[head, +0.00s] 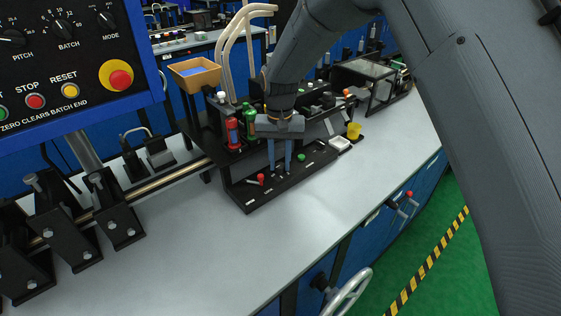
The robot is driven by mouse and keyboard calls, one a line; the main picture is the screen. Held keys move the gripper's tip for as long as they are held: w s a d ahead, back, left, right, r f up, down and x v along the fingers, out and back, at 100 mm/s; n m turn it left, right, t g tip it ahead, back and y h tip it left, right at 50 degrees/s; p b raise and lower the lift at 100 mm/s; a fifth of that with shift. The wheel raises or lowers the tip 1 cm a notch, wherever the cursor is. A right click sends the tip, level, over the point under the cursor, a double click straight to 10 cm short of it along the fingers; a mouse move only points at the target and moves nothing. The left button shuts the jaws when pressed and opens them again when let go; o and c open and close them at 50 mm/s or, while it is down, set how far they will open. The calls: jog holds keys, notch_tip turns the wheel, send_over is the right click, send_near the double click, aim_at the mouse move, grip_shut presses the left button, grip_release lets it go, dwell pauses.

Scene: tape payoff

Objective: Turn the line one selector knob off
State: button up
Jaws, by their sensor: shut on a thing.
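My gripper (279,167) points straight down at a low black panel (244,197) on the grey bench. Its two blue fingers are shut on a small selector knob between their tips, low over the panel. The knob is too small and too hidden for me to read its pointer or label. A red-topped lever (261,178) sits on the panel just left of the fingers. A green button (301,157) sits just right of them. Small white labels run along the panel's front edge, too small to read.
A blue-framed control box (70,70) fills the upper left. The bench front (240,265) is clear.

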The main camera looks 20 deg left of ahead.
aim_at(280, 165)
jog(key=shift+s, duration=0.1)
dwell(0.3)
jog(key=o, duration=1)
jog(key=shift+o, duration=0.2)
jog(key=shift+r+b, duration=1.2)
jog(key=shift+r, duration=2.75)
